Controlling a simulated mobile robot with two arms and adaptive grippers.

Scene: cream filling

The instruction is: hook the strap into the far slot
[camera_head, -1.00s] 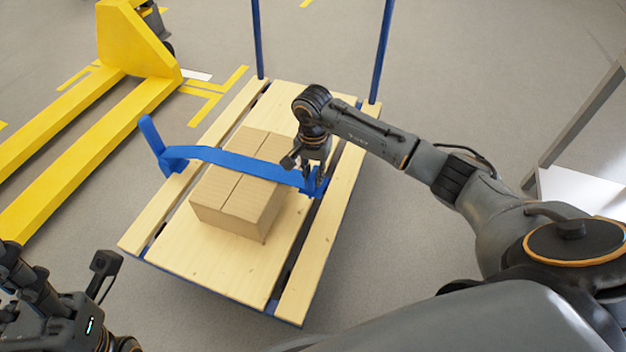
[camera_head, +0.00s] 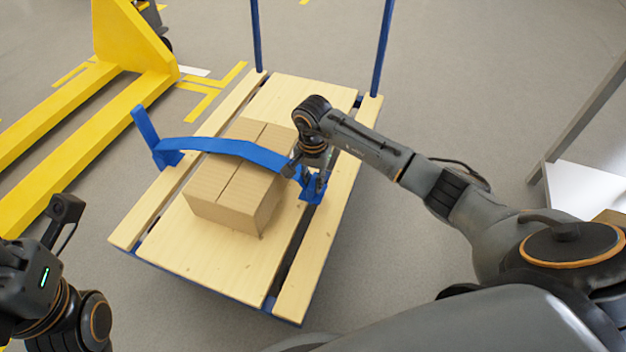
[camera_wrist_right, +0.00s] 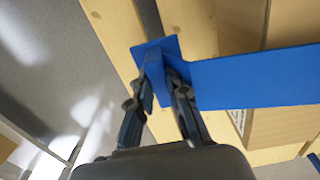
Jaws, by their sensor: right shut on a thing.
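A blue strap (camera_head: 222,147) arches over the brown cardboard box (camera_head: 232,190) on the wooden cart deck (camera_head: 205,248). Its left end meets an upright blue piece (camera_head: 146,130) by the left gap between the planks. My right gripper (camera_head: 309,184) is shut on the strap's right end, just above the right gap (camera_head: 290,258). The right wrist view shows the fingers (camera_wrist_right: 160,76) on either side of the strap's end tab, with the strap (camera_wrist_right: 255,78) running right. I cannot tell whether the tab enters the gap.
Two blue posts (camera_head: 256,35) (camera_head: 385,45) rise at the cart's back. A yellow pallet jack (camera_head: 130,40) stands on the left. A white surface (camera_head: 590,195) is at the right. Bare floor surrounds the cart.

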